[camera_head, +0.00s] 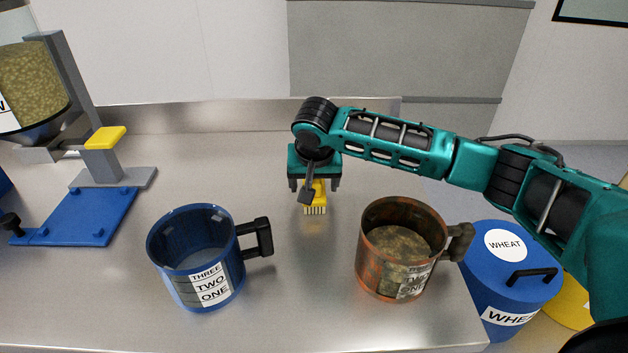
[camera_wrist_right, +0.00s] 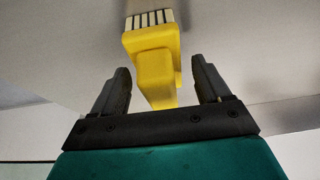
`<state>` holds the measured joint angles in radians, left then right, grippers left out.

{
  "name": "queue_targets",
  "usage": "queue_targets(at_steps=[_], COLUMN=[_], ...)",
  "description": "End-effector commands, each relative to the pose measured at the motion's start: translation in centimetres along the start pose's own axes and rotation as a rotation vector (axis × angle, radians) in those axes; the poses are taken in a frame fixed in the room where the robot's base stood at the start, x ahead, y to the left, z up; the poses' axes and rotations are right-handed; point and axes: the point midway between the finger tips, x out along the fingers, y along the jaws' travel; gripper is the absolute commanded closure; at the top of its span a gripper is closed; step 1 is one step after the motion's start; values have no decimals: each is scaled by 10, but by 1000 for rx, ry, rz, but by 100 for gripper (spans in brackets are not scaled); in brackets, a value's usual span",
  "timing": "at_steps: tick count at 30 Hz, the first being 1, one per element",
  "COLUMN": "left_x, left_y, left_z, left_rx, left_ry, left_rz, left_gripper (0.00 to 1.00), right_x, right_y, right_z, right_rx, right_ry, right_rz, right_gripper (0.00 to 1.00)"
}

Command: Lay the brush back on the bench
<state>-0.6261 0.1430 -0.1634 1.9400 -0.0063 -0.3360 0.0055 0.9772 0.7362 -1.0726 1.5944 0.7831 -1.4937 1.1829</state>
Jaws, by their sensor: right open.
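The yellow brush (camera_head: 316,197) with pale bristles is at the middle of the steel bench (camera_head: 300,270), between two mugs. In the right wrist view the brush (camera_wrist_right: 153,60) has its bristles pointing away from my gripper, toward the bench. My right gripper (camera_head: 313,186) is directly above the brush in the head view. In the right wrist view its jaws (camera_wrist_right: 163,85) are open, one on each side of the yellow handle, with a gap on both sides. Whether the bristles touch the bench is hard to tell. My left gripper is not in view.
A blue mug (camera_head: 188,255) stands at front left and a rusty mug (camera_head: 385,262) with grainy contents at front right. A dispenser (camera_head: 75,215) with a blue base stands at far left. The bench's back middle is clear.

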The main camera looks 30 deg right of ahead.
Motion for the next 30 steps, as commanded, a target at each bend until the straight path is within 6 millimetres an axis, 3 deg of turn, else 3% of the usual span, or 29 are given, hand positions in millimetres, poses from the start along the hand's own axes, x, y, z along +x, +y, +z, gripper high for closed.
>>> queue_targets(at_steps=[10,24,30], left_x=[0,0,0], left_y=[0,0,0], left_z=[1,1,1], left_rx=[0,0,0], left_ry=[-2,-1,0], left_rz=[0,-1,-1], left_gripper=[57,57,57], right_x=[-10,-103,-121], right_y=[0,0,0], right_z=[-1,-1,-1], right_rx=[0,-1,0], right_ry=[0,3,1], right_rz=[-1,-2,-1], right_gripper=[24,24,24])
